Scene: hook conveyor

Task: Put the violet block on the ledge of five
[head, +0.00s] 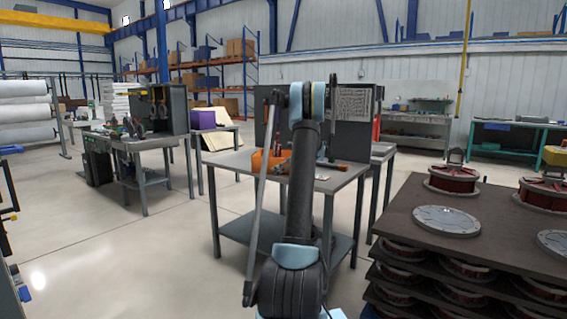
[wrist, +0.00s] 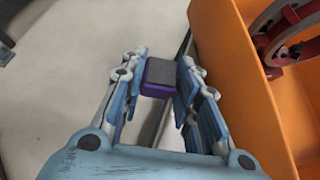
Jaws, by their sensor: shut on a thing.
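In the wrist view a small violet block (wrist: 155,90) with a dark grey upper face sits between the fingertips of my gripper (wrist: 160,76). The gripper is shut on it. The block is held over pale floor, just left of an orange bin (wrist: 232,75). In the head view my arm stands in the middle, and I cannot make out the gripper or the held block there. I cannot pick out the ledge of five in either view.
A grey workbench (head: 237,164) stands ahead, with an orange bin (head: 262,160) and tools on it. Stacked dark trays (head: 455,234) with red reels fill the right. Another bench (head: 130,140) stands at the left, near a purple box (head: 202,119).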

